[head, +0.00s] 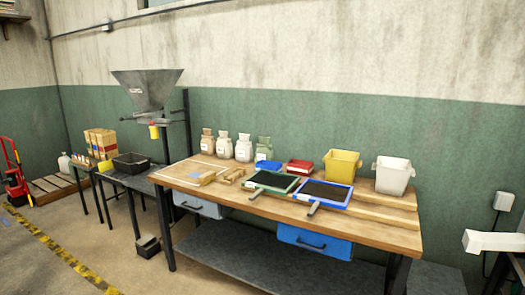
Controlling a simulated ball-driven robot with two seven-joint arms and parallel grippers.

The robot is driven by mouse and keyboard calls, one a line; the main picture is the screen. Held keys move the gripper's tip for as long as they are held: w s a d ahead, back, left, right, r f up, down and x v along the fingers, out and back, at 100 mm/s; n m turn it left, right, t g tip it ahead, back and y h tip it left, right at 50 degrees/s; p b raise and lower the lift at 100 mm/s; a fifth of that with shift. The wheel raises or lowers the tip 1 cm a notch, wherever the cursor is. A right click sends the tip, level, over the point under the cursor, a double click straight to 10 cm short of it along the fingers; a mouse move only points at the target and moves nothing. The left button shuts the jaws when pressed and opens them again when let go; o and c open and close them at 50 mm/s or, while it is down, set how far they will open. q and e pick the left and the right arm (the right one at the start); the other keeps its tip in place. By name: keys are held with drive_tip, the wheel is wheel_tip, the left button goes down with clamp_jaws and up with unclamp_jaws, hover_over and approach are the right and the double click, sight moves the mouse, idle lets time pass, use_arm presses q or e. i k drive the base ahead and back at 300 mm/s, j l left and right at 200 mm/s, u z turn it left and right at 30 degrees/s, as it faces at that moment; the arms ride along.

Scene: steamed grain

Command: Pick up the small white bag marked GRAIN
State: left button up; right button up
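Several small tied bags or jars stand in a row at the back of the wooden workbench (400,234). From left they are a brownish one (207,142), a white one (224,146), another white one (243,148) and a greenish one (264,149). Each seems to have a small label, but the writing is too small to read, so I cannot tell which is marked GRAIN. Neither of my grippers is in view.
Floor before the bench looks clear.

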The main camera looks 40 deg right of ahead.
sight(244, 153)
drive_tip(key=i+z, duration=0.55)
drive_tip(key=z, duration=0.15)
drive_tip(key=i+z, duration=0.35)
drive_tip(key=i+j+z, duration=0.1)
drive_tip(key=i+j, duration=0.25)
drive_tip(key=i, duration=0.2)
drive_tip(key=i+j+z, duration=0.1)
drive_tip(key=i+j, duration=0.3)
drive_tip(key=i, duration=0.15)
